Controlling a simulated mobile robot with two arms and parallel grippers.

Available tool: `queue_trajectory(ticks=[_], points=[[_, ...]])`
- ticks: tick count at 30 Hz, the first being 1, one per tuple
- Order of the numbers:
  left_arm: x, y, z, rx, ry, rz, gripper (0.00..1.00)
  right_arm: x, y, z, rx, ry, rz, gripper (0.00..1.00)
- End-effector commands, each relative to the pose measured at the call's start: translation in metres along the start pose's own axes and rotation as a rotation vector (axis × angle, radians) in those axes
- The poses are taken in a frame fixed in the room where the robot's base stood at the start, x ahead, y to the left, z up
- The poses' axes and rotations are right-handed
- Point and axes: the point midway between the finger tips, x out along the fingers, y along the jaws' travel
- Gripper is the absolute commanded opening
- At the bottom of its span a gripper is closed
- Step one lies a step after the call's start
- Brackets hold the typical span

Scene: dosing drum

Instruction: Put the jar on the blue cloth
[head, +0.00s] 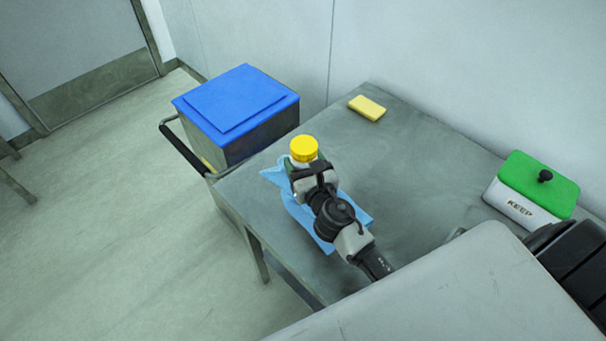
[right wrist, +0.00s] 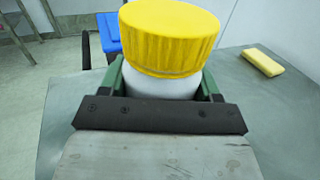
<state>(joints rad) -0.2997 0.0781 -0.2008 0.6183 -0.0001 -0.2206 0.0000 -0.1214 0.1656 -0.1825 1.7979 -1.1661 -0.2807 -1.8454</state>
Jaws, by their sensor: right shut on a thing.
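The jar (head: 304,149) is white with a yellow lid and stands upright at the far end of the blue cloth (head: 357,214) on the grey table. My right gripper (head: 304,168) is shut on the jar, with its fingers on either side of the body below the lid. In the right wrist view the jar (right wrist: 168,42) fills the top middle between the green fingers. The gripper and arm hide the jar's lower part and the middle of the cloth, so I cannot tell whether its base touches the cloth. My left gripper is not in view.
A yellow sponge (head: 367,107) lies near the table's back edge. A white box with a green lid, marked KEEP (head: 529,192), stands at the right. A bin with a blue lid (head: 236,100) stands beyond the table's left end. The table (head: 420,160) is clear between sponge and box.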

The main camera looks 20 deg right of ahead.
Motion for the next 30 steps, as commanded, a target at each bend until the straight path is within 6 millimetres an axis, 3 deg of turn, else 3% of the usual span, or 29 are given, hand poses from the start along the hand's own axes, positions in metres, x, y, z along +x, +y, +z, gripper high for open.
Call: queue_trajectory(ticks=[9,18,28,30], points=[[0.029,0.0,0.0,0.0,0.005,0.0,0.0,0.0,0.001,-0.042,0.002,0.002,-0.002,0.39],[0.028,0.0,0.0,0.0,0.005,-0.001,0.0,0.0,0.001,-0.042,0.0,0.002,0.0,0.39],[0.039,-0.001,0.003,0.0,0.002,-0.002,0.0,-0.001,0.001,-0.056,-0.002,0.008,-0.001,0.39],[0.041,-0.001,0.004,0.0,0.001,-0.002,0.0,-0.001,0.001,-0.058,-0.002,0.008,-0.001,0.3]])
